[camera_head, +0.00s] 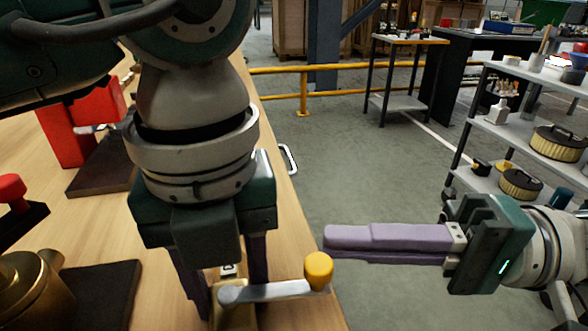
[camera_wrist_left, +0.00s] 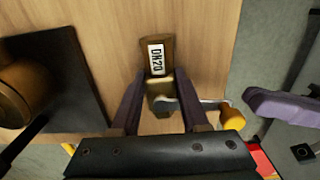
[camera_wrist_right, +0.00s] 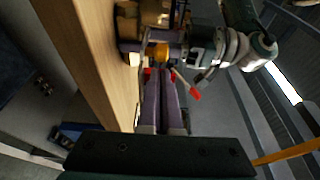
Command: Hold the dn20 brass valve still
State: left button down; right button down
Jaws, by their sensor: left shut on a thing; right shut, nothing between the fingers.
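The dn20 brass valve (camera_head: 234,318) is on the wooden bench near its right edge, mostly hidden below my left gripper in the head view. Its brass body with a DN20 label (camera_wrist_left: 156,57) shows in the left wrist view. A grey lever (camera_head: 265,292) with a yellow knob (camera_head: 318,270) points right, towards the bench edge. My left gripper (camera_head: 225,285) points down, shut on the valve, one finger on each side. My right gripper (camera_head: 328,243) is shut and empty, pointing left, with its tips near the yellow knob. The knob also shows beyond those tips in the right wrist view (camera_wrist_right: 159,52).
A larger brass part (camera_head: 35,288) stands on a dark mat (camera_head: 105,290) at the left of the bench. A red block (camera_head: 88,122) stands farther back. Shelves with round filters (camera_head: 558,142) are at the right. Open floor lies beyond the bench edge.

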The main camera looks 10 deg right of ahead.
jog(key=shift+s+a, duration=0.1)
jog(key=shift+s, duration=0.05)
dwell(0.3)
jog(key=shift+s+m+t, duration=0.25)
jog(key=shift+m+t, duration=0.05)
jog(key=shift+t, duration=0.1)
